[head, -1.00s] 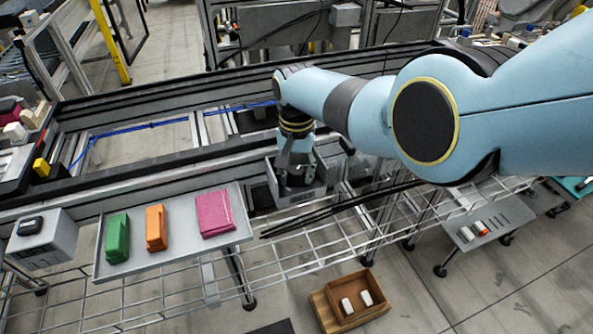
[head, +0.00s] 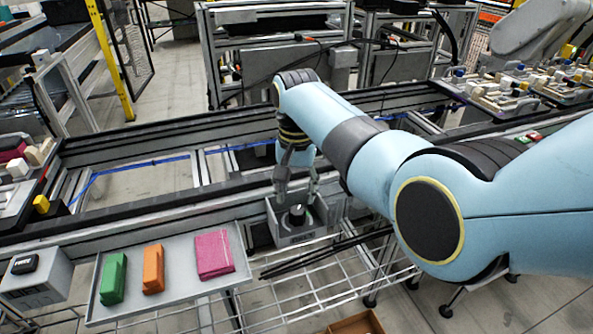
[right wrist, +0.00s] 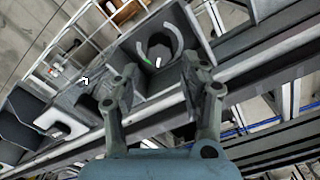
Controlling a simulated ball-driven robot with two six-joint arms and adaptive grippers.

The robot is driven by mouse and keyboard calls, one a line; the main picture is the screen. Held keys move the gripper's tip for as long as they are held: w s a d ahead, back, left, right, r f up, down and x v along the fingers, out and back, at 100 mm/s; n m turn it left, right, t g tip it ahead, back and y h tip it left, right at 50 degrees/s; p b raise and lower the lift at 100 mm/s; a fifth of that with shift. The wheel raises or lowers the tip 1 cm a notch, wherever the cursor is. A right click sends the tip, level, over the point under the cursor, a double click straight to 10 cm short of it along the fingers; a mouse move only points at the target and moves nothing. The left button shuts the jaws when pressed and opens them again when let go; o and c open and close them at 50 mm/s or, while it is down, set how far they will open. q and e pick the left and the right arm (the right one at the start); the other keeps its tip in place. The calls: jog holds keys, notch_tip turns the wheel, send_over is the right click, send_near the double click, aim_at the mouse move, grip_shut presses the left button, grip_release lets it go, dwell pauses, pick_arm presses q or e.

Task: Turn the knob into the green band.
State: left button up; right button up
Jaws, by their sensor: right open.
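The dark round knob (head: 297,214) sits on top of a grey box (head: 290,238) at the table's front edge. In the right wrist view the knob (right wrist: 160,46) shows a white pointer mark, with a pale arc around it. A small green band (right wrist: 147,60) lies at one end of this arc, close to the white mark; I cannot tell if the mark lines up with it. My right gripper (head: 297,190) is open and empty, pointing down just above the knob, its fingers apart. The knob lies beyond the fingertips in the right wrist view. My left gripper is not in view.
A grey tray (head: 185,297) left of the box holds a green block (head: 113,278), an orange block (head: 153,268) and a pink block (head: 214,254). A grey box with a black button (head: 25,264) stands farther left. Conveyor rails run behind.

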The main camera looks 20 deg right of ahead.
aim_at(296, 211)
notch_tip(296, 211, up, 6)
jog(key=shift+f, duration=0.25)
jog(key=shift+f, duration=0.1)
jog(key=s+d+f+g+b, duration=0.2)
jog(key=s+f, duration=0.6)
jog(key=f, duration=0.2)
jog(key=s+d+f+g+b, duration=0.2)
jog(key=s+f+b, duration=0.1)
jog(key=s+f, duration=0.65)
jog(key=s+d+f+n+b, duration=0.1)
jog(key=s+d+f+b, duration=0.25)
jog(key=s+f, duration=0.85)
jog(key=s+d+f+n+t+h+b, duration=0.15)
jog(key=s+d+f, duration=0.25)
jog(key=s+f, duration=0.85)
jog(key=s+d+f+n+y+b, duration=0.1)
jog(key=s+d+f+n+b, duration=0.15)
jog(key=s+f, duration=0.95)
jog(key=r+t, duration=0.1)
jog(key=r+n+t, duration=0.1)
jog(key=r+t, duration=0.1)
jog(key=shift+w+d+r, duration=0.15)
jog(key=shift+w+d, duration=0.15)
jog(key=shift+d, duration=0.1)
jog(key=shift+c, duration=0.4)
